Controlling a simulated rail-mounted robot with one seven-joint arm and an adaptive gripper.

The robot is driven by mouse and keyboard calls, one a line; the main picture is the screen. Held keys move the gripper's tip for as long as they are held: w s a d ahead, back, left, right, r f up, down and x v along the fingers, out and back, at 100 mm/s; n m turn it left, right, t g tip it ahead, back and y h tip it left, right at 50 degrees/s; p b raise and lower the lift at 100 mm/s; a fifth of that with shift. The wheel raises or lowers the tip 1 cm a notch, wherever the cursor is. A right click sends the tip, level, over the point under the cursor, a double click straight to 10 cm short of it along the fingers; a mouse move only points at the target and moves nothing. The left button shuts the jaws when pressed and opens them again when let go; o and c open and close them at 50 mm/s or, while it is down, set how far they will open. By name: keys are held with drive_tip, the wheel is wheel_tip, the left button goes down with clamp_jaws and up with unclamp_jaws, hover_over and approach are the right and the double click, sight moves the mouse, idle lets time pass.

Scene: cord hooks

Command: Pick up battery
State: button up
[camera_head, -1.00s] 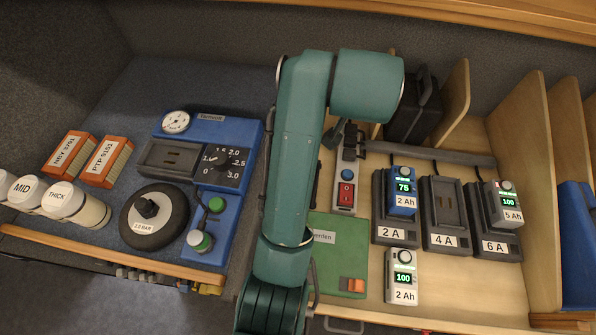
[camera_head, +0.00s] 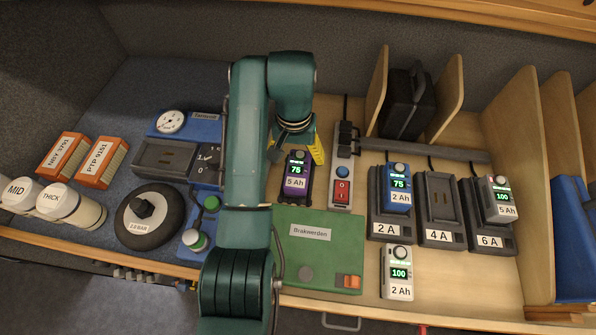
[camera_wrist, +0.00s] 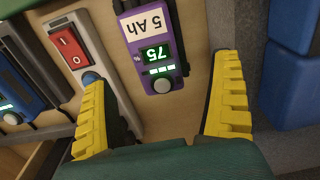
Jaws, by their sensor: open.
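A purple and black battery (camera_head: 296,177) labelled 5 Ah, reading 75, sits on the wooden surface left of the power strip. In the wrist view this battery (camera_wrist: 155,50) lies between and ahead of my open yellow fingers, apart from both. My gripper (camera_wrist: 160,105) is empty; in the head view (camera_head: 305,148) it is at the battery's far end, partly hidden by my arm. A blue 2 Ah battery (camera_head: 397,188) sits in the 2 A charger (camera_head: 390,230). A grey 5 Ah battery (camera_head: 501,198) sits in the 6 A charger (camera_head: 490,243). A white 2 Ah battery (camera_head: 398,272) lies in front.
The power strip (camera_head: 342,180) with a red switch stands right beside the purple battery. A green box (camera_head: 322,245) lies in front of it. The 4 A charger (camera_head: 440,200) is empty. Wooden dividers (camera_head: 448,95) and a black case (camera_head: 408,105) stand behind.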

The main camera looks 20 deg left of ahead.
sight(298, 168)
wheel_tip(298, 168, down, 2)
drive_tip(key=shift+w+f, duration=0.1)
drive_tip(key=shift+f, duration=0.15)
drive_tip(key=shift+f+b, duration=0.3)
drive_tip(key=shift+f, duration=0.6)
drive_tip(key=f, duration=0.3)
drive_tip(key=shift+d+f+p, duration=0.1)
drive_tip(key=shift+d+p, duration=0.25)
drive_tip(key=shift+f, duration=0.55)
drive_tip(key=c, duration=1.3)
drive_tip(key=shift+r, duration=0.1)
drive_tip(key=shift+c, duration=0.3)
drive_tip(key=shift+r, duration=0.1)
